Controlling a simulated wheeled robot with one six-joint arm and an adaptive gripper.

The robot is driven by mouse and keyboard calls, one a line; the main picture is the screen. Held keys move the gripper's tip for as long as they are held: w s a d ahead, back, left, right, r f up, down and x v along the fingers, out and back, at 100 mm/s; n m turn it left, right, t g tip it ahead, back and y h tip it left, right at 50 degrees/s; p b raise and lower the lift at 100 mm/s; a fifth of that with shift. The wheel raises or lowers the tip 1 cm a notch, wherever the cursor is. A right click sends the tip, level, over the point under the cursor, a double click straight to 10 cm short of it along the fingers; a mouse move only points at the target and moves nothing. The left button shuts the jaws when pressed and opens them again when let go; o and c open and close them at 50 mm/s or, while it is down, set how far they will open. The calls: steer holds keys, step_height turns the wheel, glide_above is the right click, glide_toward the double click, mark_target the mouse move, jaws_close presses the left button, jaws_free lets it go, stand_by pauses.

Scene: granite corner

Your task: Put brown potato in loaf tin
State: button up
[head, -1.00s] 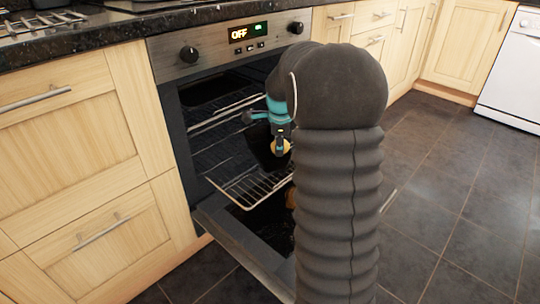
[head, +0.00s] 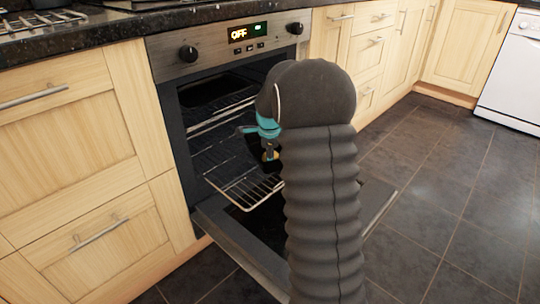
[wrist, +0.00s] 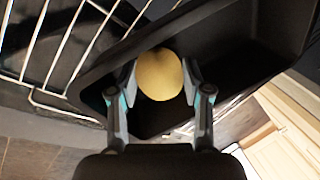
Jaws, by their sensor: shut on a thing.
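My gripper (wrist: 160,88) is shut on the brown potato (wrist: 159,70), which looks yellowish-tan and round between the two fingers. In the wrist view the dark loaf tin (wrist: 235,62) lies behind and around the potato, its long rim slanting across the picture. I cannot tell how high the potato is above the tin's floor. In the head view my teal and grey gripper (head: 268,150) is in front of the oven opening, and only a little of the potato shows. The tin shows there as a small dark patch, largely hidden by my gripper and arm.
The oven (head: 230,60) is open, with its door (head: 235,240) folded down. A wire rack (head: 235,190) sticks out of it, and its bars also show in the wrist view (wrist: 65,45). Wooden cupboards (head: 70,130) stand on the left. The tiled floor (head: 440,200) on the right is clear.

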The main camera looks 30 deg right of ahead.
steer(key=shift+f, duration=0.15)
steer(key=o, duration=0.9)
steer(key=p+v, duration=0.2)
steer(key=v, duration=1)
steer(key=s+a+r+n, duration=0.6)
steer(key=s+a, duration=0.1)
steer(key=s, duration=0.1)
steer(key=s+a+n+t, duration=0.1)
steer(key=s+a+n, duration=0.2)
steer(key=s+n, duration=0.2)
steer(key=s+a+f+n+y, duration=0.1)
steer(key=s+a+n, duration=0.3)
steer(key=s, duration=0.7)
steer(key=s+a+n+t, duration=0.1)
steer(key=s+a+n, duration=0.2)
steer(key=s+n, duration=0.5)
steer(key=shift+s+a+f+t, duration=0.3)
steer(key=shift+s+f, duration=0.1)
steer(key=shift+s, duration=0.1)
